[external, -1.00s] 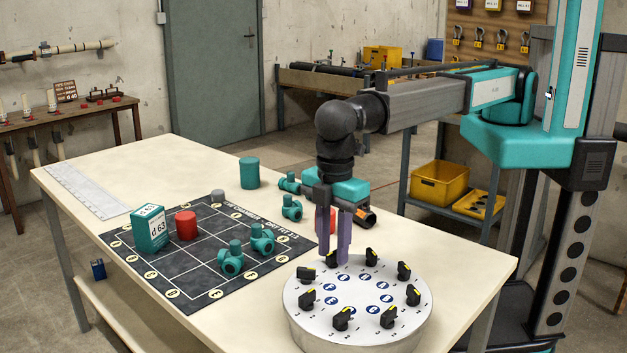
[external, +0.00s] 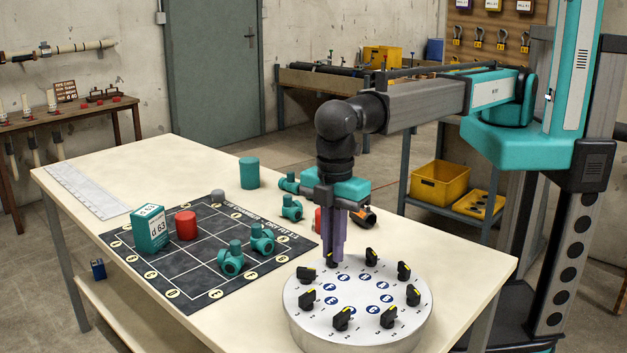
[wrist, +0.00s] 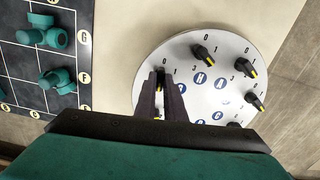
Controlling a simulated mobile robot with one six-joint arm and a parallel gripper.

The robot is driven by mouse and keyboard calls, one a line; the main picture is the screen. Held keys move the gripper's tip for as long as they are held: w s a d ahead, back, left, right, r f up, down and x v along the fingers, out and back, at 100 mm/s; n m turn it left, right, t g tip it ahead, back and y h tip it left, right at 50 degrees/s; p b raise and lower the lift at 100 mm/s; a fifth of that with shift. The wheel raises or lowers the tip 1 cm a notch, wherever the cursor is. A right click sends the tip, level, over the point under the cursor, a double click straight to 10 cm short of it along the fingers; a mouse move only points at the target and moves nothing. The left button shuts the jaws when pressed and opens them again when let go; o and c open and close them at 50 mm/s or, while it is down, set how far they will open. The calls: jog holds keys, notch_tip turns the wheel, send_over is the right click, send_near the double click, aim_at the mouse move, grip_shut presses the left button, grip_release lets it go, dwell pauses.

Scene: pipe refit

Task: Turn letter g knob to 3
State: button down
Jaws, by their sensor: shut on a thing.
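A round white dial plate (external: 362,318) stands at the table's near right end, bearing several black knobs with yellow marks around blue letter discs. My gripper (external: 333,260) points straight down at the plate's back-left edge, its purple fingers close together. In the wrist view my gripper (wrist: 162,78) is shut on a black knob (wrist: 160,72), whose body is mostly hidden by the fingers. The letter disc beside this knob is partly covered, so I cannot read it. A disc reading G (wrist: 200,122) shows in the wrist view. The held knob's setting is not clear.
Neighbouring knobs (external: 371,257) (external: 307,299) stand close on both sides of my fingers. Left of the plate lies a dark grid mat (external: 190,270) with green fittings (external: 231,258), a red cylinder (external: 186,225) and a green box (external: 149,229).

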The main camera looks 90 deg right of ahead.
jog(key=c, duration=1.8)
grip_release()
jog(key=shift+c, duration=0.2)
jog(key=shift+r, duration=0.2)
notch_tip(320, 180, up, 13)
jog(key=b, duration=0.3)
jog(key=shift+r+b, duration=0.2)
jog(key=shift+b, duration=0.2)
